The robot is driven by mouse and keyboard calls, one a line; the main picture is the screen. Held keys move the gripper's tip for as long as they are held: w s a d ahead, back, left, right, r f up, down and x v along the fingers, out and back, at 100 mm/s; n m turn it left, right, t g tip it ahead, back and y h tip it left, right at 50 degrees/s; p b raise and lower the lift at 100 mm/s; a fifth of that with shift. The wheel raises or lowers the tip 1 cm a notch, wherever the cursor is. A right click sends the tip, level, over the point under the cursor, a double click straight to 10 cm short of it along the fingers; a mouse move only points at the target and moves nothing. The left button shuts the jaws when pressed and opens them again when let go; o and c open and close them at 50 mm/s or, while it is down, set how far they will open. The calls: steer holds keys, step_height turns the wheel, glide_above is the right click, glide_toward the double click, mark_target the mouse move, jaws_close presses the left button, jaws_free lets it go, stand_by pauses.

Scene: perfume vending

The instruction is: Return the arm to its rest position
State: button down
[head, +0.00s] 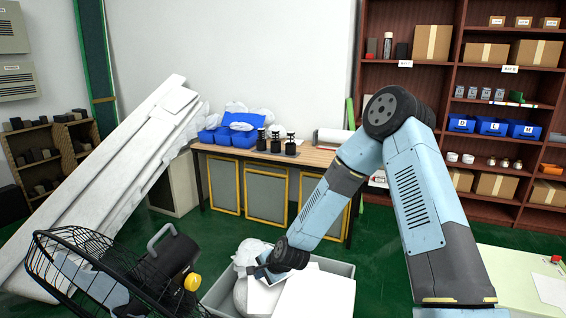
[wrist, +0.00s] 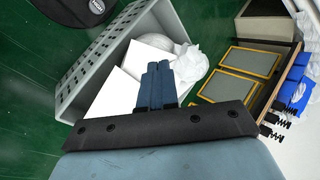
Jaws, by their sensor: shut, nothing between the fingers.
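My arm is blue-grey and bent at a high elbow, with its forearm slanting down to the left in the head view. My gripper (head: 262,273) is low, over a grey crate (head: 343,268), and partly hidden behind the wrist. In the wrist view my gripper (wrist: 157,72) has its two blue fingers together with nothing between them. White boxes (wrist: 113,92) and crumpled white plastic (wrist: 190,64) show behind the fingers, in the crate. I cannot tell whether the fingertips touch them.
A wooden workbench (head: 313,157) with blue bins (head: 233,137) and black bottle-like items stands behind the crate. Shelves (head: 457,90) stand at the back right. Green floor lies open between crate and bench.

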steer(key=s+d+r+n+h, duration=0.1)
steer(key=s+d+r+n, duration=0.1)
steer(key=d+r, duration=0.55)
steer(key=s+d+r+n+h, duration=0.25)
steer(key=d+r, duration=0.25)
steer(key=r, duration=0.6)
steer(key=s+d+r+n+h, duration=0.1)
steer(key=s+d+r+n, duration=0.1)
steer(key=d+r, duration=0.55)
steer(key=s+d+r+n, duration=0.1)
steer(key=s+d+r, duration=0.4)
steer(key=s+r, duration=0.3)
steer(key=s+d+r+n+h, duration=0.1)
steer(key=s+d+r, duration=0.5)
steer(key=s, duration=0.9)
steer(key=shift+r+n+t, duration=0.3)
steer(key=shift+r+n, duration=0.25)
steer(key=shift+r, duration=0.5)
steer(key=shift+h, duration=0.25)
